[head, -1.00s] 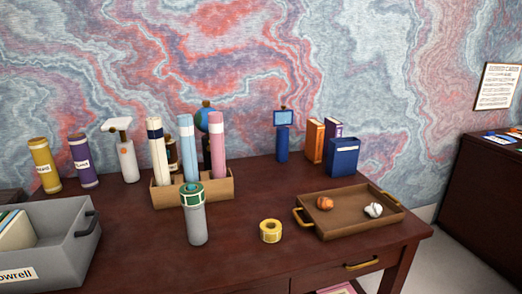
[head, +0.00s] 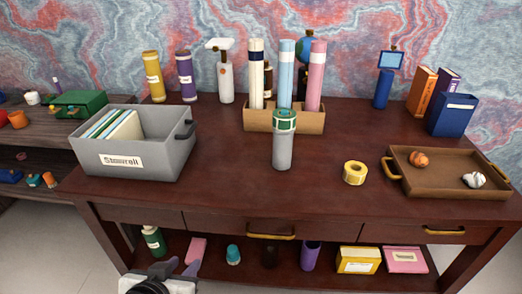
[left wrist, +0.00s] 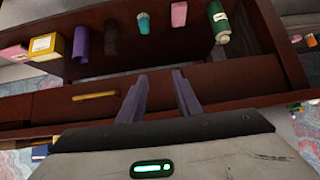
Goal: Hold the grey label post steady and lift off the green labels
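The grey label post (head: 283,153) stands upright on the desk near the middle of the head view. Green labels (head: 285,121) with pale patches ring its top. My left gripper (head: 180,265) is low at the bottom of the head view, in front of the desk and below its top, well away from the post. In the left wrist view my left gripper (left wrist: 159,77) has its two fingers apart with nothing between them. The post does not show in the left wrist view. My right gripper is in neither view.
A tan holder (head: 257,120) with tall tubes stands behind the post. A grey bin (head: 165,159) is at left; a yellow tape roll (head: 355,173) and brown tray (head: 420,183) are at right. The desk between bin and post is clear. Several items sit on the lower shelf.

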